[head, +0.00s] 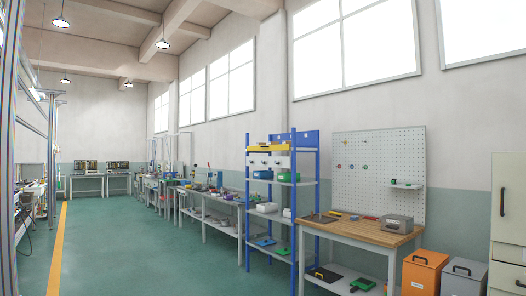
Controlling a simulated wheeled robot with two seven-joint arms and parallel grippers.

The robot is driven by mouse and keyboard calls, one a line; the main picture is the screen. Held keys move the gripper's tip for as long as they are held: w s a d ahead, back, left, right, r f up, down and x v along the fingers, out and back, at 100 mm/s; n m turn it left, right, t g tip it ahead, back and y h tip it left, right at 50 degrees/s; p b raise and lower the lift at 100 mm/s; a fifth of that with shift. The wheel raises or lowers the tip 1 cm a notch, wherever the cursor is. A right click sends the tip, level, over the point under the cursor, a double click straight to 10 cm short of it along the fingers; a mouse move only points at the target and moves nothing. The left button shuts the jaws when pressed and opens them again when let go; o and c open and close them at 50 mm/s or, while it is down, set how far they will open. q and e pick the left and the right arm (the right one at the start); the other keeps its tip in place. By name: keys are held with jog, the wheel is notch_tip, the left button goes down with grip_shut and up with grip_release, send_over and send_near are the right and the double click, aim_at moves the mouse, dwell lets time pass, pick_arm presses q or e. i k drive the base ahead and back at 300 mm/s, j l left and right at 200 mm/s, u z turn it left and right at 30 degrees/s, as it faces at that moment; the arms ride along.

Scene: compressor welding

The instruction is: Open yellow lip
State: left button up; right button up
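I see no part marked clearly as a yellow lip. An orange-yellow bin (424,276) stands on the floor at the lower right, beside the wooden-topped workbench (350,234). Its top looks closed and has a dark handle on it. A yellow part (268,149) also lies across the upper part of the blue shelf rack. Neither of my grippers is in the head view.
A grey bin (462,279) stands right of the orange bin, before a pale cabinet (507,225). A grey box (397,224) sits on the workbench. The blue rack (294,210) stands left of it. The green floor (130,250) is open at the left.

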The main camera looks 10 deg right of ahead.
aim_at(282, 147)
jog(key=i, duration=6.3)
jog(key=i+j+z, duration=0.15)
jog(key=i, duration=0.3)
jog(key=i+j+z, duration=0.2)
jog(key=i, duration=0.2)
jog(key=i+j+z, duration=0.15)
jog(key=i, duration=0.3)
jog(key=j, duration=0.05)
